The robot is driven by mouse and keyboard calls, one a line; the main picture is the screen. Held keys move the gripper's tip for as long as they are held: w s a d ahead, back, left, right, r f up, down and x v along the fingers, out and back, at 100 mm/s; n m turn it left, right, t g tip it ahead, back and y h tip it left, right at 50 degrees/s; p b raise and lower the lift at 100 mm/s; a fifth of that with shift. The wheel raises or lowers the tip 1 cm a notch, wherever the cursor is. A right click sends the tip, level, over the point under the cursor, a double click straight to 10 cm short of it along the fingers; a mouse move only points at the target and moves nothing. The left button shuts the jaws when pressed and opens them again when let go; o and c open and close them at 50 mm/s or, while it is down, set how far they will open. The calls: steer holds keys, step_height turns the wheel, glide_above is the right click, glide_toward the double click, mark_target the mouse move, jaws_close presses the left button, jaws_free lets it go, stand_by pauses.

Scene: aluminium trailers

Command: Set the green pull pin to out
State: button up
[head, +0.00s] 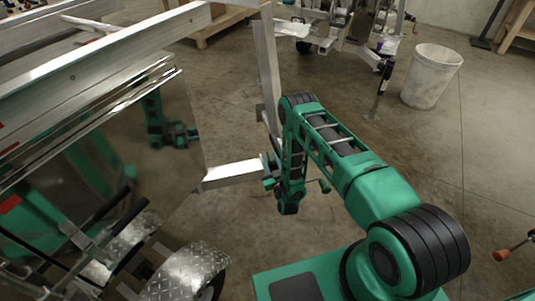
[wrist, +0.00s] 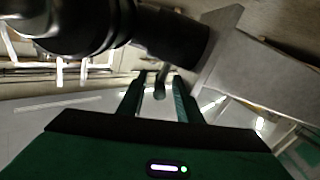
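My gripper (head: 269,180) is at the end of a square aluminium beam of the trailer (head: 232,173) in the head view. In the wrist view my gripper (wrist: 159,77) is open, its two fingers apart. A small dark, rounded knob on a short stem (wrist: 160,92) shows between the fingers, with a gap on each side. It may be the pull pin, but its green colour is not clear here. The pin cannot be made out in the head view, where my arm covers that spot. I cannot tell whether the pin is in or out.
A large grey metal beam (wrist: 260,70) lies close on the right in the wrist view, and a black cylinder (wrist: 175,35) sits just above the fingers. The trailer's shiny side panel (head: 150,150) and a tread-plate fender (head: 190,272) are at left. A white bin (head: 432,77) stands on open floor.

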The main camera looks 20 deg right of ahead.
mark_target(268, 152)
steer(key=shift+w, duration=2.25)
jaws_close()
